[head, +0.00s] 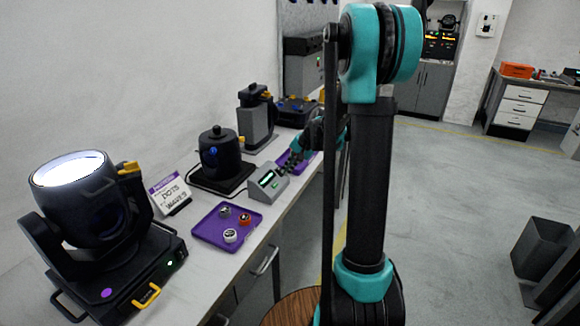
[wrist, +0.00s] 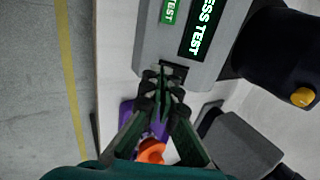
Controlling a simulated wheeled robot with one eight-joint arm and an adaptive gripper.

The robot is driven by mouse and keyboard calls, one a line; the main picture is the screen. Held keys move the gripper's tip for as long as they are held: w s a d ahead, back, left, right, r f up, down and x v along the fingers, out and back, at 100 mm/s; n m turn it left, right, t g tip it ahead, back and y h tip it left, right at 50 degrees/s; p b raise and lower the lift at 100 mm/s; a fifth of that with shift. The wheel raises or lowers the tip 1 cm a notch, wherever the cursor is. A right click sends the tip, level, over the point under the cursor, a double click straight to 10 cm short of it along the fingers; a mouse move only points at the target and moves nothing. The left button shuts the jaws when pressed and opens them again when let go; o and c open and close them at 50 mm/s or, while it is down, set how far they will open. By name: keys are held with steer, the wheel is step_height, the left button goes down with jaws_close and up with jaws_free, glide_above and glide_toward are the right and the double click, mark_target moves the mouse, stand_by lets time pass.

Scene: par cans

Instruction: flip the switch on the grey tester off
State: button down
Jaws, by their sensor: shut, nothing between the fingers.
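The grey tester (head: 267,186) sits on the bench in the head view, with a lit green screen on its sloped face. It fills the top middle of the wrist view (wrist: 150,45), with a bright screen ending in "ESS TEST" and a green "TEST" label. A dark slot (wrist: 174,68) at its near edge appears to hold the switch; the fingertips partly hide it and its position cannot be told. My gripper (wrist: 162,80) is shut and empty, its tips at this slot. Contact cannot be told. In the head view my gripper (head: 287,166) is beside the tester's right side.
A purple tray (head: 207,237) with several small knobs lies in front of the tester. A black lamp (head: 216,152) stands behind it to the left, and a large lit lamp (head: 85,225) at the near left. A white sign (head: 170,197) stands near the wall. The floor right of the bench is open.

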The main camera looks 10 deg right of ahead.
steer(key=shift+f+y, duration=0.35)
steer(key=shift+y, duration=0.05)
steer(key=shift+a, duration=0.1)
steer(key=shift+r, duration=0.2)
steer(key=shift+r, duration=0.65)
steer(key=shift+r, duration=0.15)
steer(key=s+d+r, duration=0.6)
steer(key=d+r, duration=0.2)
steer(key=r, duration=0.1)
steer(key=shift+d+r, duration=0.15)
steer(key=shift+r, duration=0.05)
